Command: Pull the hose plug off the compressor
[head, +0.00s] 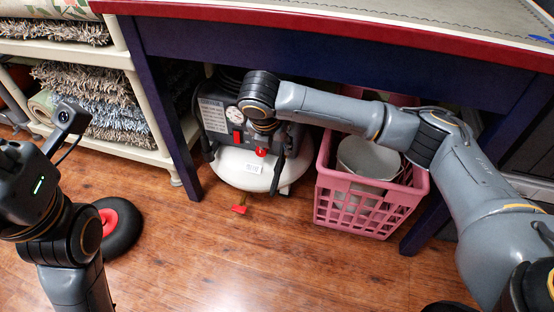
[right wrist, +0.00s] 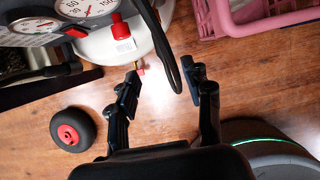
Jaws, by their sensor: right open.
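The compressor (head: 240,167) stands under the table, with a white tank, a grey gauge panel and a red knob (head: 262,152). In the right wrist view the gauges, a red knob (right wrist: 120,29) and part of the white tank show at the top left. A black hose-like strand (right wrist: 164,45) curves down between my right gripper's fingers; I cannot make out the hose plug. My right gripper (right wrist: 162,86) is open, fingers apart, close to the compressor's front; nothing is clamped. In the head view its wrist hides part of the compressor. My left arm is at the left edge, its fingers out of view.
A pink crate (head: 360,208) holding a white bin stands right of the compressor. Table legs (head: 168,130) flank the space. A shelf (head: 150,157) with rugs is at left. A black wheel with a red hub (head: 121,228) lies on the floor.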

